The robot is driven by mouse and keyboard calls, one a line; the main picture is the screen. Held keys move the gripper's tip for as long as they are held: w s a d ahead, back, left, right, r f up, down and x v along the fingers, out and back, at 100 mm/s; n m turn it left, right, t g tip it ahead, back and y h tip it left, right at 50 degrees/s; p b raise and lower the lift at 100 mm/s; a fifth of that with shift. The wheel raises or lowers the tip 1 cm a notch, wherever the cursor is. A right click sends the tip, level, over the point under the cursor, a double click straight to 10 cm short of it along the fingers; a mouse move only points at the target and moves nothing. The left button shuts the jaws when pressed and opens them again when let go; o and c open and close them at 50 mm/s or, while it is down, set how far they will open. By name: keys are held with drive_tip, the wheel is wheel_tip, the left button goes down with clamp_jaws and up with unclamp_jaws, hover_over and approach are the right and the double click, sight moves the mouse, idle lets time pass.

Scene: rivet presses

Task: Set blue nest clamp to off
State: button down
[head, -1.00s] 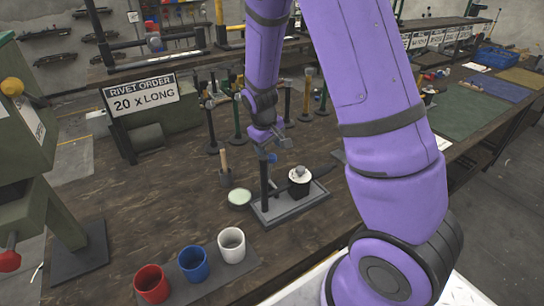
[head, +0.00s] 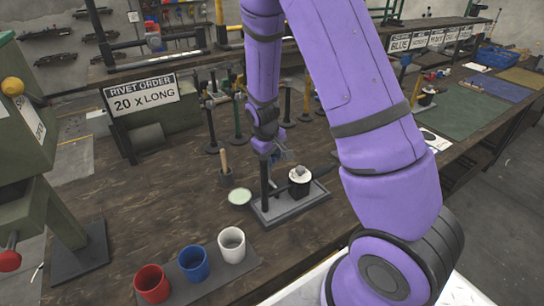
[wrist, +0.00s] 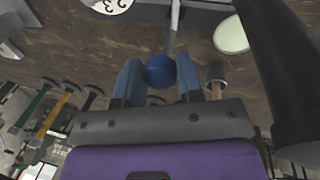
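The blue nest clamp shows in the wrist view as a round blue knob (wrist: 159,72) on a thin grey lever. It sits between the two finger tips of my gripper (wrist: 160,78), with the fingers apart on either side. Contact with the fingers is not clear. In the head view my gripper (head: 279,157) is above the small press fixture (head: 290,209), beside its dark upright post (head: 265,187). The blue knob is hidden or too small to make out there. The black nest block with a pale round top (head: 299,175) stands on the same base.
A pale green disc (head: 239,197) and a wooden-handled tool in a dark holder (head: 226,170) stand left of the fixture. Red (head: 151,284), blue (head: 194,264) and white (head: 232,245) cups stand in front. Several upright tools stand behind.

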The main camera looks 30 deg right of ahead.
drive_tip(key=shift+w, duration=0.15)
drive_tip(key=w+f+n+g, duration=0.1)
drive_tip(key=w+f+g, duration=0.3)
drive_tip(key=w+g, duration=0.5)
drive_tip(key=shift+w+f, duration=0.2)
drive_tip(key=shift+w, duration=1.3)
drive_tip(key=c, duration=0.8)
unclamp_jaws()
drive_tip(key=shift+w+f, duration=0.1)
